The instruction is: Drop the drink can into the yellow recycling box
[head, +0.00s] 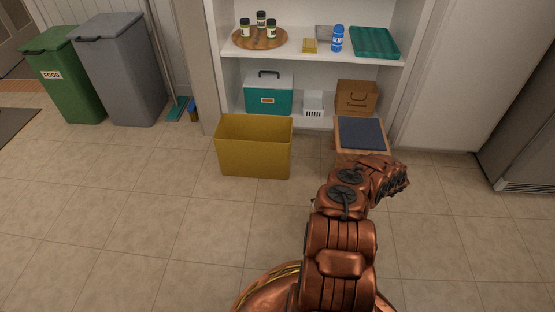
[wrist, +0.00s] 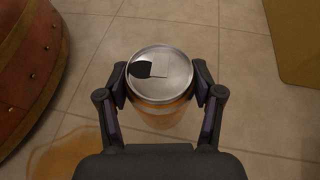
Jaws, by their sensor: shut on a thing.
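The drink can (wrist: 160,72) shows in the wrist view, with its silver top and dark opening facing the camera. My gripper (wrist: 161,88) is shut on it, one finger on each side. In the head view the can and the fingers are hidden behind my copper-coloured arm. The yellow recycling box (head: 254,148) stands open-topped on the floor in front of the shelves, left of my arm. A yellow-brown surface, likely the box, shows at the top right of the wrist view (wrist: 294,40). The can is apart from it, over the tiles.
A green food bin (head: 65,78) and a grey bin (head: 125,70) stand at the left. A broom (head: 178,108) leans beside the shelves. A wooden tray with a dark blue top (head: 361,134) lies right of the yellow box. The tiled floor (head: 150,200) is mostly clear. An orange-brown patch (wrist: 65,155) marks the floor.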

